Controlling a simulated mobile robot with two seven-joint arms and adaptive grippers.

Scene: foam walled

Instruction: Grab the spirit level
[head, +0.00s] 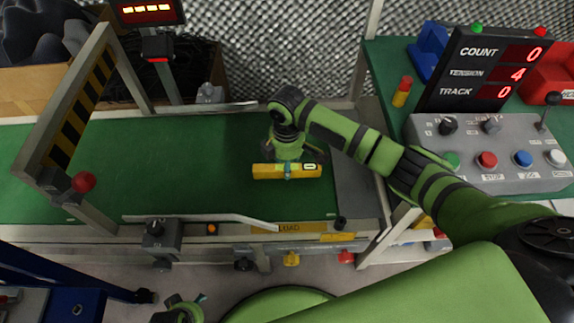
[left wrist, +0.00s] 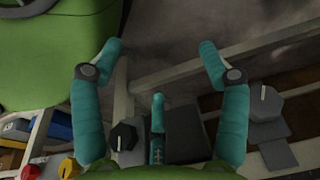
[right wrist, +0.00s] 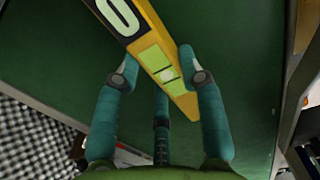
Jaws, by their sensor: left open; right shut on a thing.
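The yellow spirit level (head: 268,171) is over the right part of the green conveyor belt in the head view. In the right wrist view the spirit level (right wrist: 150,50) runs diagonally, with its green vial and a black-and-white label showing. My right gripper (head: 287,170) is shut on it; the right wrist view shows its teal fingers (right wrist: 158,68) on either side of the bar. I cannot tell whether the level still touches the belt. My left gripper (left wrist: 164,52) is open and empty, away from the level, low beside the conveyor frame; only part of it (head: 185,308) shows at the head view's bottom edge.
A striped gate (head: 80,105) with a red knob spans the belt (head: 170,160) at left. A metal guide rail (head: 190,218) runs along the front edge. A control panel (head: 490,150) with several buttons and a counter display (head: 490,70) stand at right. The belt's middle is clear.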

